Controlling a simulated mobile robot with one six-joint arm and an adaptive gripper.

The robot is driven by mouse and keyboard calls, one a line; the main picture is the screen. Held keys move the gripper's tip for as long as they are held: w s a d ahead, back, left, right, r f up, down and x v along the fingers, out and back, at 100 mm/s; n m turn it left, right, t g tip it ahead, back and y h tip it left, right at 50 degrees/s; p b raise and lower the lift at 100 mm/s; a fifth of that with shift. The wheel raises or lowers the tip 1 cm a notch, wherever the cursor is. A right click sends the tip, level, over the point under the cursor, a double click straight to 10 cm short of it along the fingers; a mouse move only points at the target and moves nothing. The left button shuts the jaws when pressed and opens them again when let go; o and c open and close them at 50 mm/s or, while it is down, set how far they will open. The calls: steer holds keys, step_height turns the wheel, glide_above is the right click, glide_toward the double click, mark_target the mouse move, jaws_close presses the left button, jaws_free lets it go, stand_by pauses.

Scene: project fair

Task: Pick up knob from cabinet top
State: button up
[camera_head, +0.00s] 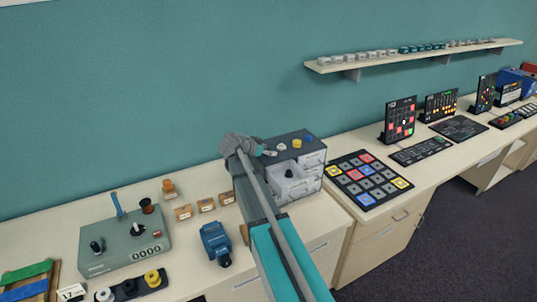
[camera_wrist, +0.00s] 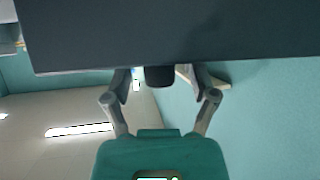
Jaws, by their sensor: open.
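My gripper (camera_head: 262,151) is at the left end of this top, and my arm covers part of the cabinet. The wrist view appears upside down. There the cabinet top (camera_wrist: 170,35) fills the upper part. A black knob (camera_wrist: 160,77) sits against it, between the fingers of my open gripper, with space on both sides. The head view hides this knob.
Left of the cabinet are several small wooden blocks (camera_head: 206,205), a blue device (camera_head: 216,243) and a grey control box (camera_head: 125,245). A button panel (camera_head: 368,180) lies close on the right. A wall shelf (camera_head: 420,55) holds a row of knobs. The teal wall is close behind.

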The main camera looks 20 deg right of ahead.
mark_target(268, 149)
stand_by(0.3)
steer(key=c, duration=0.9)
steer(key=shift+o, duration=0.2)
steer(key=shift+r, duration=0.15)
step_height(268, 149, up, 3)
steer(key=p, duration=0.3)
steer(key=s+r+p, duration=0.9)
steer(key=s+p, duration=0.1)
steer(key=s, duration=0.4)
steer(key=shift+d+r, duration=0.35)
steer(key=shift+f, duration=0.1)
